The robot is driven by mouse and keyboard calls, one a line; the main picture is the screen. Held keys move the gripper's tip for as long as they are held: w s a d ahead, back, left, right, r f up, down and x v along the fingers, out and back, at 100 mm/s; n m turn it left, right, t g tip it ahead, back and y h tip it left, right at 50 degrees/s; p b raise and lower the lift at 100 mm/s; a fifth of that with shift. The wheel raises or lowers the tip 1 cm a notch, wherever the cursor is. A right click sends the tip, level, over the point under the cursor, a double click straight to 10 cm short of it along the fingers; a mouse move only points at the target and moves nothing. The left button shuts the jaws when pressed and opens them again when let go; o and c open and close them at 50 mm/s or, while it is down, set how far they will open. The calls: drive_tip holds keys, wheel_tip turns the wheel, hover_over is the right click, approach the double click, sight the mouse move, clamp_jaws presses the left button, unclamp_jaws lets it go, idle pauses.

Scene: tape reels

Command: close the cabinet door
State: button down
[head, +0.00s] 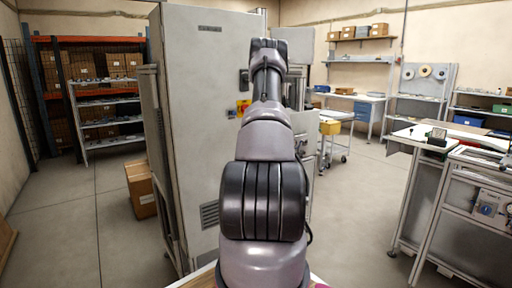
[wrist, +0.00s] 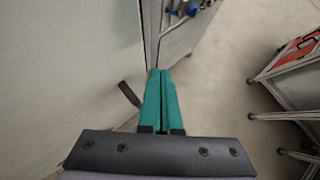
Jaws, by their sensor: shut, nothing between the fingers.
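The tall pale grey cabinet (head: 195,120) stands in the middle of the head view. Its broad face has a vent low down and a dark handle (head: 244,82) near the right edge. How far the door stands open I cannot tell, as my arm covers part of that side. In the wrist view a pale panel (wrist: 60,70) fills the left, with a dark handle (wrist: 129,94) just left of my fingers. My gripper (wrist: 160,72) has teal fingers, shut and empty, beside the panel's vertical edge. Contact cannot be told. In the head view the fingers are hidden.
A cardboard box (head: 141,190) stands on the floor left of the cabinet. A workbench (head: 455,160) stands at the far right. The floor between cabinet and bench is clear.

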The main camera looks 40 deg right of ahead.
drive_tip(key=s+r, duration=0.7)
drive_tip(key=s, duration=0.1)
drive_tip(key=shift+s+a, duration=0.25)
drive_tip(key=shift+a, duration=0.1)
drive_tip(key=a+r+m, duration=0.8)
drive_tip(key=a+r, duration=0.6)
drive_tip(key=a, duration=0.3)
drive_tip(key=s+a+r+m+y, duration=0.1)
drive_tip(key=s+a+r+m, duration=0.25)
drive_tip(key=a, duration=0.35)
drive_tip(key=s+a+r+m, duration=0.2)
drive_tip(key=a+r+m, duration=0.15)
drive_tip(key=a, duration=0.35)
drive_tip(key=s+a+m+y, duration=0.4)
drive_tip(key=s+a+m, duration=0.3)
drive_tip(key=s+a, duration=0.5)
drive_tip(key=s+a+m+t+y, duration=0.1)
drive_tip(key=s+a+m+y, duration=0.3)
drive_tip(key=s+a+m, duration=0.4)
drive_tip(key=s+a, duration=0.4)
drive_tip(key=a, duration=0.5)
drive_tip(key=shift+s+r, duration=0.2)
